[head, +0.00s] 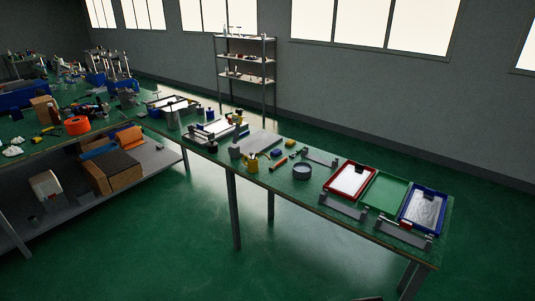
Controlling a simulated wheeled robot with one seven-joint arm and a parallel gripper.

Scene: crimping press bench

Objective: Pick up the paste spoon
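I cannot pick out the paste spoon for certain; the small items on the green-topped bench (322,224) are too small to tell apart. A red-handled tool (279,163) lies near the bench's middle, beside a round dark dish (302,171). A yellow cup (251,163) stands to the left of them, with something thin at its top. I cannot tell if any of these is the spoon. My gripper is not in view.
A red tray (331,186), a green tray (384,190) and a blue tray (441,219) sit at the bench's right end. Grey brackets (343,208) lie along the front edge. Another cluttered bench stands left. The green floor in front is clear.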

